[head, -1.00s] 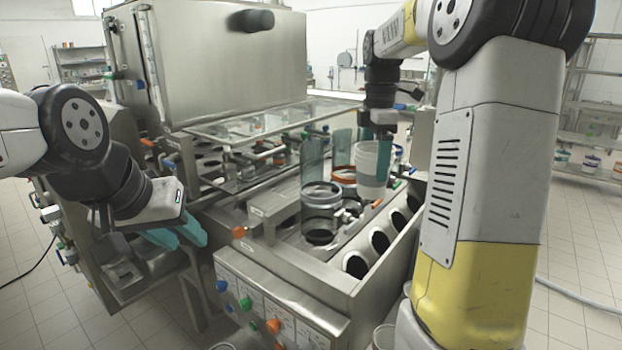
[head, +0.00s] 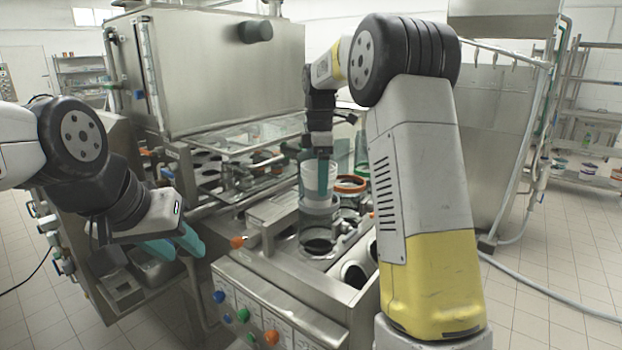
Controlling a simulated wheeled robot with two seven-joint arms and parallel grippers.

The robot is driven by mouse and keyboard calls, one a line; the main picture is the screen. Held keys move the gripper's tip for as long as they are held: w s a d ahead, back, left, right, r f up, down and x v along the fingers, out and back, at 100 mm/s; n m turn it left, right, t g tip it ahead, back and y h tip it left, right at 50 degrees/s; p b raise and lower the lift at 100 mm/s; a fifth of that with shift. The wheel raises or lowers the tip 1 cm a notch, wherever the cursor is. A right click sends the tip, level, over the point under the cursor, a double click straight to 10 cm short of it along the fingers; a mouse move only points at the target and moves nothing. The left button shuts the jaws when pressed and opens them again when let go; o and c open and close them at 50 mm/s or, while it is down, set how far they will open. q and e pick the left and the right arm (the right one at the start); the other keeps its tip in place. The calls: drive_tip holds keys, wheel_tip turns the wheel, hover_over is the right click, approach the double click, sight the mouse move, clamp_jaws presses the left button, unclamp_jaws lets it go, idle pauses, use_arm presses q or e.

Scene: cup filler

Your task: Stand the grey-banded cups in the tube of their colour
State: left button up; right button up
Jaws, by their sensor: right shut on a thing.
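My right gripper (head: 323,178) is shut on a pale, translucent cup (head: 311,186) and holds it upright. The cup appears over or in the mouth of the front clear tube (head: 317,240). A light grey ring shows at the cup's lower end; I cannot tell whether it is the cup's band or the tube's rim, or how deep the cup is. An orange-rimmed tube (head: 352,184) stands just behind to the right, partly hidden by my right arm. My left gripper (head: 175,245) is empty, its teal fingers apart, left of the machine's front.
The steel machine (head: 285,300) has coloured knobs on its front and a raised steel hood (head: 205,65) at the back left. A glass shelf (head: 240,135) lies behind the tubes. Dark round openings (head: 352,272) line the right edge, mostly behind my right arm.

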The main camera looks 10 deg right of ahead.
drive_tip(key=shift+f, duration=0.25)
drive_tip(key=o, duration=1.2)
wheel_tip(320, 180, up, 12)
drive_tip(key=shift+r, duration=0.1)
drive_tip(key=s+d+f+m+t+y, duration=0.1)
drive_tip(key=s+m+t, duration=0.1)
drive_tip(key=s+m, duration=0.65)
drive_tip(key=s+d+f+m+t+y, duration=0.15)
drive_tip(key=s+m, duration=0.25)
drive_tip(key=s, duration=0.9)
drive_tip(key=s+a+f+m+t, duration=0.1)
drive_tip(key=s+f+m+t, duration=0.1)
drive_tip(key=s+f+m, duration=0.3)
drive_tip(key=s+f, duration=0.2)
drive_tip(key=s, duration=0.1)
drive_tip(key=shift+s+t, duration=0.2)
drive_tip(key=shift+t, duration=0.15)
